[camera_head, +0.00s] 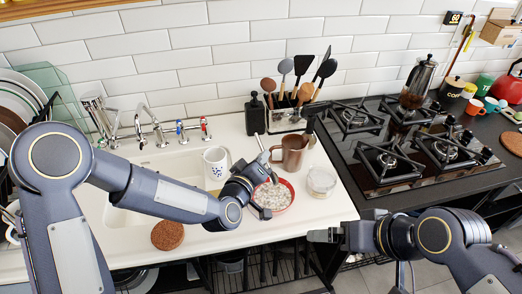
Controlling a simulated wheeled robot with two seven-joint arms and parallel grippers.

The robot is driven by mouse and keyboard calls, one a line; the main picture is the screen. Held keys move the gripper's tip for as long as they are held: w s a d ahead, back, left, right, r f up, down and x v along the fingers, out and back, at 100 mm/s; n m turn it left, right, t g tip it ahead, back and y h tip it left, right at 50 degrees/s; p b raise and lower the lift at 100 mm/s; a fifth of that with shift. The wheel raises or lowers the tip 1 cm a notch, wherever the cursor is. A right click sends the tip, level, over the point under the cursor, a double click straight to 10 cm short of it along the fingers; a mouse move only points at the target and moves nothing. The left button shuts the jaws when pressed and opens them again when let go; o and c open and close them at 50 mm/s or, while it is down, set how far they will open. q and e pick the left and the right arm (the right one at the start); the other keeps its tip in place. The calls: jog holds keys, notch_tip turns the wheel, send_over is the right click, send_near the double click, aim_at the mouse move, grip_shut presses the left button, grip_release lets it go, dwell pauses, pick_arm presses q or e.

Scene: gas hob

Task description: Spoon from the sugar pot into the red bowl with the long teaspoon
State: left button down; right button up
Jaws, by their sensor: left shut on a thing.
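The red bowl (291,187) stands on the white counter and holds a pale, speckled filling. My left gripper (268,183) is over its left side, shut on the long teaspoon (259,142). A thin length of the spoon sticks up behind the gripper; its lower end is hard to make out. A glass jar with pale contents, apparently the sugar pot (321,182), stands just right of the bowl. My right gripper (318,236) is low in front of the counter's front edge, apart from the pot; its finger gap does not show clearly.
A brown metal jug (293,154) stands behind the bowl, and a white mug (215,163) stands to its left. A utensil holder (287,120) and dark bottle (255,114) are at the back. The gas hob (400,180) is on the right. A cork mat (167,235) lies near the front edge.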

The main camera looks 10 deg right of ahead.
pick_arm(q)
jog(key=shift+d+r+g+y+p, duration=0.15)
jog(key=shift+r+y+p, duration=0.25)
jog(key=shift+y+p, duration=1.15)
jog(key=shift+d+r+g+y+p, duration=0.15)
jog(key=shift+r+y+p, duration=0.45)
jog(key=shift+p, duration=1.6)
jog(key=shift+f, duration=0.25)
